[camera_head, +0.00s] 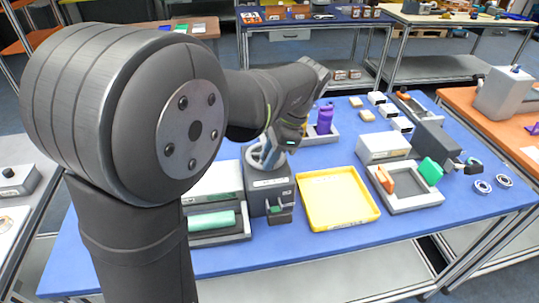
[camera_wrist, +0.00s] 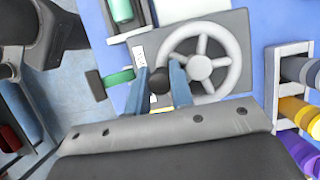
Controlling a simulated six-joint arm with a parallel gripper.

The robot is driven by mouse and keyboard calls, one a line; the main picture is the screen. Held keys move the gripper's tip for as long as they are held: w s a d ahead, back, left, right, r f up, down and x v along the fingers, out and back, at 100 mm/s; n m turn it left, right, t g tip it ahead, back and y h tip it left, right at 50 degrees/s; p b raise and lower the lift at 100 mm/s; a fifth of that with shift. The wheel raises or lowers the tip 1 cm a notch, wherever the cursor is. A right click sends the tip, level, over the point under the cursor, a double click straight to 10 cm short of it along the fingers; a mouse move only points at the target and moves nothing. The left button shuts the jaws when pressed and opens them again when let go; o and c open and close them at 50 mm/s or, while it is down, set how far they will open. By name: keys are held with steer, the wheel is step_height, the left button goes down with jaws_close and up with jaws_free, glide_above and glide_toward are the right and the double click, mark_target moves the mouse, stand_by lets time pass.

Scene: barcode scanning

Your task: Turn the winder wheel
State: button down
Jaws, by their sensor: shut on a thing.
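The winder wheel (camera_wrist: 233,72) is a light grey spoked wheel with a round hub, on a dark grey winder box (camera_wrist: 237,22). In the head view the wheel (camera_head: 252,158) sits on top of the box (camera_head: 270,185), partly hidden by my wrist. My gripper (camera_wrist: 167,90) reaches down to the wheel's rim in the wrist view. Its two blue-grey fingers are on either side of the dark round handle knob (camera_wrist: 159,80), shut on it. The knob is at the rim side away from the purple and yellow rolls. A green-tipped lever (camera_wrist: 118,77) sticks out from the box's side.
A yellow tray (camera_head: 338,200) lies right of the winder box on the blue table. A holder with a green roll (camera_head: 211,220) stands on its left. A rack with a purple item (camera_head: 325,119) is behind. Grey fixtures (camera_head: 410,198) stand farther right.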

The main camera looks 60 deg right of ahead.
steer(key=c, duration=1.5)
jaws_free()
steer(key=shift+c, duration=0.2)
steer(key=shift+r, duration=0.1)
steer(key=v, duration=1.7)
steer(key=x, duration=1.7)
